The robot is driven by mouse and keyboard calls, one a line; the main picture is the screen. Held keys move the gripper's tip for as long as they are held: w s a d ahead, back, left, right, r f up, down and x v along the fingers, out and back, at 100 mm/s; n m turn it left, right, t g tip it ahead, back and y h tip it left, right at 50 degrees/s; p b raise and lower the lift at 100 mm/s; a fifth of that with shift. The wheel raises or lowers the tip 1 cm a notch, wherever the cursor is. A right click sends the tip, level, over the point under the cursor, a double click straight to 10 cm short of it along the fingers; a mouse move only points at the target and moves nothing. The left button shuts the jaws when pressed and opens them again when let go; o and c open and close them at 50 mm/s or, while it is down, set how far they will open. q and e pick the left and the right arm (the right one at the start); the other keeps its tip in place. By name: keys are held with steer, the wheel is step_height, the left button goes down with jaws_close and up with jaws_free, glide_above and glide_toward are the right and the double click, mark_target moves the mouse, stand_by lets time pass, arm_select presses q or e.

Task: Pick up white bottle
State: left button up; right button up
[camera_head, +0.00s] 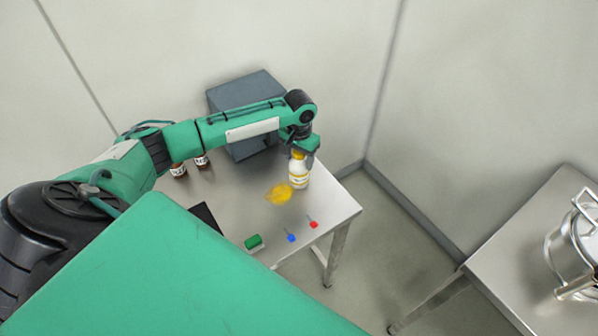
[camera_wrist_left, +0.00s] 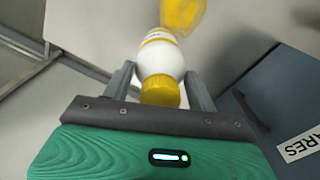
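The white bottle (camera_head: 299,178) has a yellow cap and a yellow-marked label. It stands upright near the right end of the steel table (camera_head: 335,205). My left gripper (camera_head: 303,152) reaches down over its top from above. In the left wrist view the bottle (camera_wrist_left: 160,58) lies between the two grey fingers of my left gripper (camera_wrist_left: 160,76), cap toward the palm. The fingers are spread on either side of the cap, with narrow gaps; contact at the bottle's shoulder is hard to tell. My right gripper is out of view.
A green block (camera_head: 253,242), a blue item (camera_head: 291,237) and a red item (camera_head: 313,224) lie near the front edge. Brown bottles (camera_head: 178,169) and a grey box (camera_head: 243,92) stand behind. A second table holds a metal pot (camera_head: 575,250).

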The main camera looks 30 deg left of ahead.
arm_select(q)
steer(key=c, duration=0.7)
steer(key=shift+c, duration=0.8)
steer(key=shift+w+r, duration=0.1)
steer(key=shift+r, duration=0.05)
